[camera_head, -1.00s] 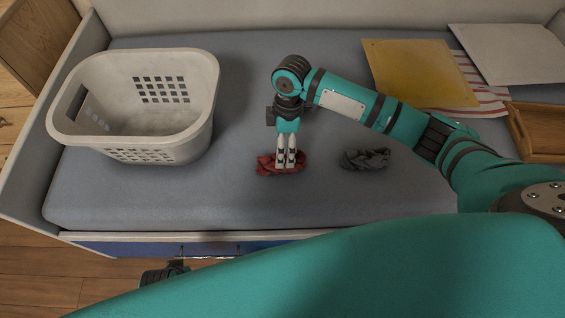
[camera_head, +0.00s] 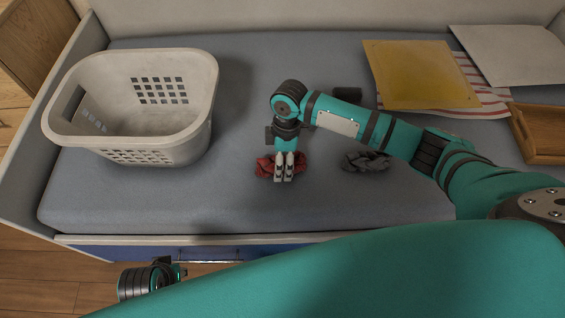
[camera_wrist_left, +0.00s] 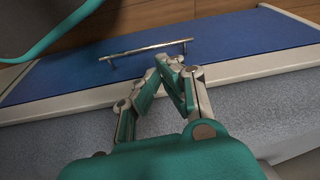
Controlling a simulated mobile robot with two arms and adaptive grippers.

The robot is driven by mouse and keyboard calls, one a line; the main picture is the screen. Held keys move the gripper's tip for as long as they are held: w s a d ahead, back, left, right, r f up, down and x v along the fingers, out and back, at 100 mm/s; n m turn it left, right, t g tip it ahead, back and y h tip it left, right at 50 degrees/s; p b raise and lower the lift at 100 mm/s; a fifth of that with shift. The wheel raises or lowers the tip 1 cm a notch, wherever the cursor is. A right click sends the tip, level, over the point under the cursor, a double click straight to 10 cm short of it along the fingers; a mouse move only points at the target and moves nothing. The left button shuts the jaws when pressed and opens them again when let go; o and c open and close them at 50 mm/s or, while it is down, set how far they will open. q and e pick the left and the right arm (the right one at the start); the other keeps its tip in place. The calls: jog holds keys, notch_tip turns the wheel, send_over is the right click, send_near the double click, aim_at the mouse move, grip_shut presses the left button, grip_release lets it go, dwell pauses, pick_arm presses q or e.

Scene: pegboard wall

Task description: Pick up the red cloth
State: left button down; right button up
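The red cloth (camera_head: 265,168) lies crumpled on the grey mattress, near its front edge in the head view. My right gripper (camera_head: 284,178) points down over it, its two pale fingers close together with red cloth bunched on both sides. It looks shut on the cloth; the fingers hide the middle of it, and any lift off the mattress cannot be told. My left gripper (camera_wrist_left: 162,75) shows in the left wrist view with its fingertips together and nothing between them, before the blue drawer front.
A white laundry basket (camera_head: 185,125) stands left on the mattress (camera_head: 240,210). A dark grey cloth (camera_head: 367,162) lies right of the red one. A yellow panel (camera_head: 420,72), a white panel (camera_head: 510,52), striped fabric (camera_head: 490,98) and a wooden tray (camera_head: 540,132) are at right. A metal handle (camera_wrist_left: 145,50) is on the blue drawer front (camera_wrist_left: 230,40).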

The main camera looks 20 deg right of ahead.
jog(key=c, duration=0.4)
jog(key=shift+r, duration=0.15)
jog(key=shift+r, duration=0.25)
notch_tip(320, 180, up, 8)
jog(key=p, duration=0.2)
jog(key=shift+r+p, duration=0.1)
jog(key=shift+p, duration=0.2)
pick_arm(q)
notch_tip(320, 180, down, 9)
jog(key=s, duration=0.2)
jog(key=shift+g, duration=0.3)
pick_arm(e)
jog(key=shift+r, duration=0.55)
